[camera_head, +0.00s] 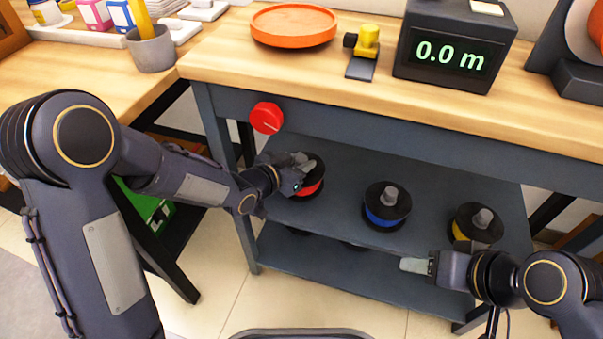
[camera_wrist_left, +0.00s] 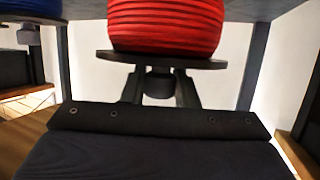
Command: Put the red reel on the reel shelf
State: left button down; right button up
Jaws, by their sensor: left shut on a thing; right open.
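The red reel (camera_head: 313,190) has black flanges and red windings, at the left end of the grey reel shelf (camera_head: 345,165) under the bench. It also fills the upper middle of the left wrist view (camera_wrist_left: 165,25). My left gripper (camera_head: 303,168) is shut on the reel's end knob (camera_wrist_left: 160,84), with a finger on each side. The reel is upright; whether it touches the shelf is hard to tell. My right gripper (camera_head: 416,265) is open and empty, low in front of the shelf's right half.
A blue reel (camera_head: 385,212) and a yellow reel (camera_head: 463,231) stand on the shelf to the right. A lower shelf (camera_head: 345,273) lies beneath. A red knob (camera_head: 266,117) juts from the bench front above my left gripper. A display (camera_head: 450,52) reads 0.0 m.

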pick_arm(q)
jog(key=shift+w+d+f+b, duration=0.15)
jog(key=shift+f+b, duration=0.7)
jog(key=shift+f, duration=0.85)
jog(key=shift+f, duration=0.15)
jog(key=c, duration=1.6)
grip_release()
jog(key=shift+f, duration=0.1)
jog(key=o, duration=0.5)
jog(key=shift+c, duration=0.2)
